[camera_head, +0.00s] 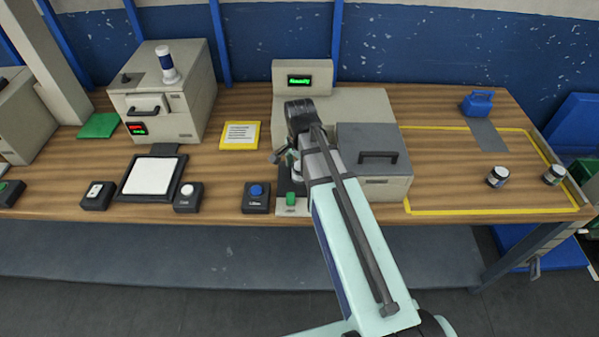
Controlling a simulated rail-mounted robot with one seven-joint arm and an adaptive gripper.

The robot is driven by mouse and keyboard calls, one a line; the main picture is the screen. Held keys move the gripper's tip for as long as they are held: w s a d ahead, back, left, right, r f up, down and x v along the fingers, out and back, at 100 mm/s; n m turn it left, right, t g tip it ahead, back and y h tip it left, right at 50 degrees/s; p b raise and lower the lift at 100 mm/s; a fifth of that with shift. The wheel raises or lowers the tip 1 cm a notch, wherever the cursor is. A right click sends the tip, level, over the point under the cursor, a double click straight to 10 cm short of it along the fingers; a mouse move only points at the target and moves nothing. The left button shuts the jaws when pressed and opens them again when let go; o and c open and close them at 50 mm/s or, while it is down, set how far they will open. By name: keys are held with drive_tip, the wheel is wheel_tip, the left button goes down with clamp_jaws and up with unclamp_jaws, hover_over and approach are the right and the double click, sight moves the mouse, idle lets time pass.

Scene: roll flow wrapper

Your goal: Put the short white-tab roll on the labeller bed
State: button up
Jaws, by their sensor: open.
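My gripper (283,157) is at the front left of the beige machine with a green-lit display (298,80), partly hidden by my own arm. Its jaws are open. A small pale, dark-banded piece (294,168) shows just beside and below the fingers; it looks like a short roll, but I cannot tell its tab colour or whether it touches the machine. Two short rolls with white and dark bands, a left one (498,177) and a right one (554,175), stand at the right of the bench. Their tab colours are too small to tell. Most of the bed is hidden by my arm.
A grey-lidded box (373,160) stands right of my arm. Yellow tape (470,212) bounds a mostly clear area, with a blue block (478,103) at its back. Button boxes (256,197) line the front edge.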

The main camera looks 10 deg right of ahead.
sight(299, 166)
wheel_tip(299, 166, up, 10)
drive_tip(key=shift+f+b, duration=0.1)
drive_tip(key=shift+b, duration=1.05)
drive_tip(key=shift+r, duration=0.25)
